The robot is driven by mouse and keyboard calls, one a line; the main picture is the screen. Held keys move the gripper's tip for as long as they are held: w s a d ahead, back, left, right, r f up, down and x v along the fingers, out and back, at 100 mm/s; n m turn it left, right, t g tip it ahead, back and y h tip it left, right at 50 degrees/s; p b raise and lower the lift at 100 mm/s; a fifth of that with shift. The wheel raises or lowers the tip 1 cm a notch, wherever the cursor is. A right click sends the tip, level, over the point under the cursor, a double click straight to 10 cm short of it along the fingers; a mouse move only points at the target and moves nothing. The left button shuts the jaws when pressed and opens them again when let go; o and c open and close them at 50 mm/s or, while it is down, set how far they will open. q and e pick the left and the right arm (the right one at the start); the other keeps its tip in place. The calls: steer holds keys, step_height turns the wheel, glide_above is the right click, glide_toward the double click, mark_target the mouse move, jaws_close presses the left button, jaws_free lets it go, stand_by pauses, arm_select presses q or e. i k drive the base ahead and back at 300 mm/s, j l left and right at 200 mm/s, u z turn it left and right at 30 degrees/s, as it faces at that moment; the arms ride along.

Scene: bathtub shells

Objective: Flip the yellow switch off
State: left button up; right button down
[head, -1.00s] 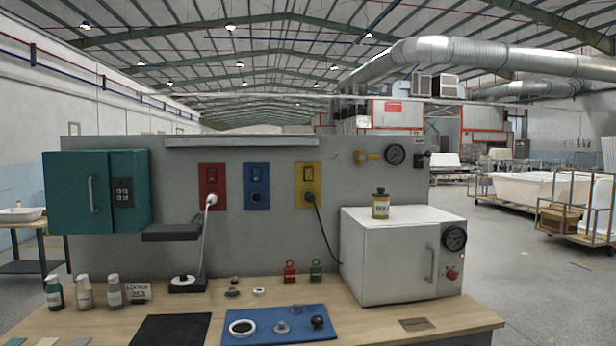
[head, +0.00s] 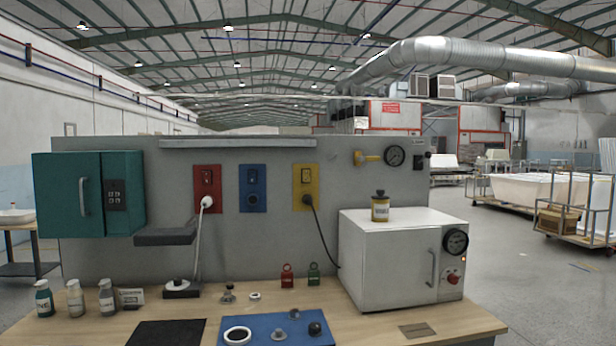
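The yellow switch plate (head: 306,187) is mounted on the grey panel (head: 345,150), right of a blue plate (head: 252,188) and a red plate (head: 207,188). It has a small rocker switch (head: 305,175) in its upper half. A black plug sits in its lower half, and a black cord (head: 322,233) runs from it down toward the white oven-like box (head: 390,262). The rocker's position is too small to tell. Neither of my grippers shows in the head view.
A teal cabinet (head: 67,196) and a dark shelf (head: 165,237) stick out at the left. Bottles, a blue mat (head: 262,335), a black mat, and red and green padlocks lie on the wooden bench (head: 460,322). A yellow-handled valve (head: 367,159) and a gauge are at the right.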

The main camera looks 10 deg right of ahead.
mark_target(306, 173)
steer(key=i+l, duration=0.1)
steer(key=i, duration=0.4)
steer(key=i+l, duration=0.15)
steer(key=i, duration=0.35)
steer(key=i+l, duration=0.1)
steer(key=i, duration=0.4)
